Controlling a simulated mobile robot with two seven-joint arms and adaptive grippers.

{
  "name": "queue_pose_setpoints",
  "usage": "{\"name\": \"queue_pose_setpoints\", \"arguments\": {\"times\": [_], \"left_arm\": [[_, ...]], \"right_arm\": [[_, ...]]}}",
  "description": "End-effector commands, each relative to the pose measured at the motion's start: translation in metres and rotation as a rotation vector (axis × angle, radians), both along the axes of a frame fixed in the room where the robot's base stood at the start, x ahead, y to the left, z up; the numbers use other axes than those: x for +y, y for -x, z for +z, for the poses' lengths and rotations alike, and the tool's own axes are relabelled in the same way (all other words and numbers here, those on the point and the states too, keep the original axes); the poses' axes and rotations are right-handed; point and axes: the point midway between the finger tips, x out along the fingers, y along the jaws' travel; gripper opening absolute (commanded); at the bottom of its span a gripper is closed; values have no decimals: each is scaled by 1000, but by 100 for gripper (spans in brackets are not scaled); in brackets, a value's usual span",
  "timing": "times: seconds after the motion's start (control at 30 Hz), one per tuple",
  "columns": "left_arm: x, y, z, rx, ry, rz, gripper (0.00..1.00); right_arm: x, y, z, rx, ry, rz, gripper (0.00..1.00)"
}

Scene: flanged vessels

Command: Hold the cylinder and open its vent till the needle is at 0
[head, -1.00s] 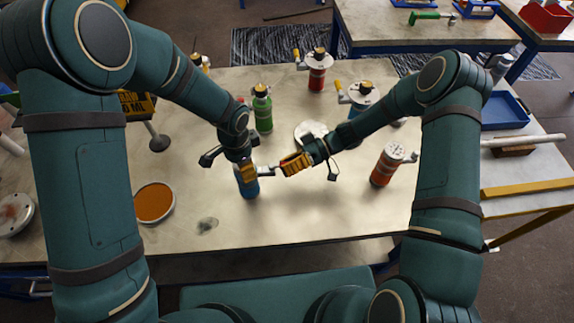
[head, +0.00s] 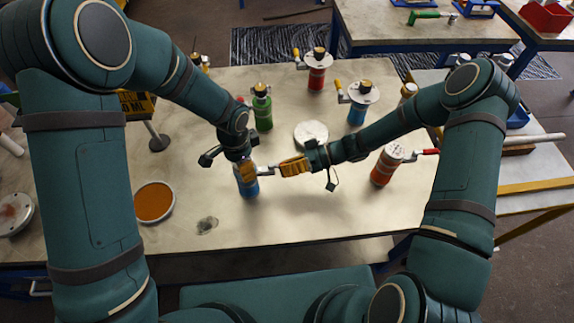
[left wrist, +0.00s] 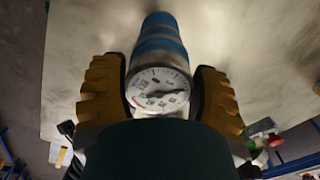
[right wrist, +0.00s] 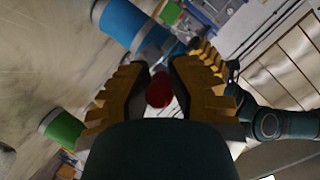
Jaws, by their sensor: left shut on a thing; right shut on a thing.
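The blue cylinder (head: 249,188) stands upright on the table. My left gripper (head: 246,165) reaches down from above and is shut around its upper part. In the left wrist view, the cylinder's blue-banded body (left wrist: 161,38) and white round gauge (left wrist: 159,91) sit between the yellow fingers; the dark needle points to the right. My right gripper (head: 279,170) is just right of the cylinder, with its fingers pointing left at it. In the right wrist view, its fingers are shut on a red vent handle (right wrist: 159,90), mostly hidden between them. The cylinder also shows there (right wrist: 122,22).
A green cylinder (head: 263,112), a red one (head: 317,75), another blue one (head: 357,112) and an orange one (head: 383,170) stand behind and right. A white disc (head: 311,133) lies behind my right gripper. An orange-filled dish (head: 154,202) is at left. The front table middle is clear.

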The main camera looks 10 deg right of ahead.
Motion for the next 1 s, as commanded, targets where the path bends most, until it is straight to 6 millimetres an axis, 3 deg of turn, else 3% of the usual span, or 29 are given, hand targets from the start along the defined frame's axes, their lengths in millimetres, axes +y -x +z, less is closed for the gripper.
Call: {"name": "queue_pose_setpoints", "arguments": {"times": [0.5, 1.0], "left_arm": [[-3, 0, 0, -3, 4, -3, 21], [-4, 0, 1, -3, 6, -5, 21]], "right_arm": [[8, 13, -1, 6, -8, -357, 0], [25, 30, 1, 34, -18, -476, 0]]}}
